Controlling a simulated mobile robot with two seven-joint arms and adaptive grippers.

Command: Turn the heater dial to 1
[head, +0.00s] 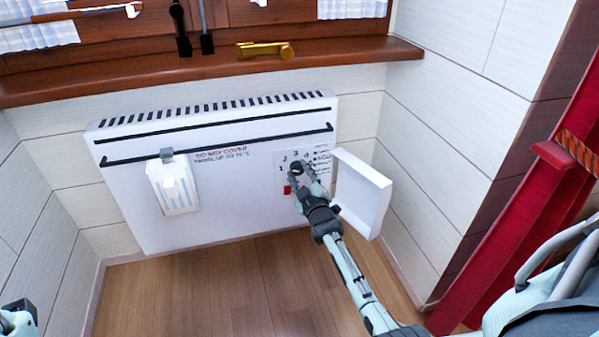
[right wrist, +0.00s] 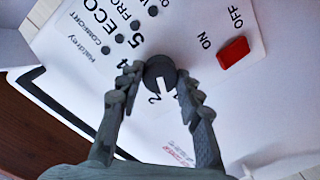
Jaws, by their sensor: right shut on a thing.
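The white heater (head: 230,190) hangs on the wall below the window sill. Its control panel has printed numbers, and the dark round dial (right wrist: 160,70) has a white pointer mark. In the right wrist view the pointer points down between my fingers, towards the printed 1 and 2; I cannot tell exactly which it meets. My right gripper (head: 297,170) is at the panel. In the right wrist view its fingers (right wrist: 160,80) are closed on either side of the dial and touch it. The fingers partly hide the numbers. Only a piece of my left arm shows, at the lower left.
A red switch (right wrist: 233,53), marked ON and OFF, sits beside the dial. The white panel cover (head: 362,192) stands open at the right. A white box (head: 173,190) hangs on the heater's left. A brass handle (head: 265,50) lies on the sill. Bare floor (head: 220,290) lies in front.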

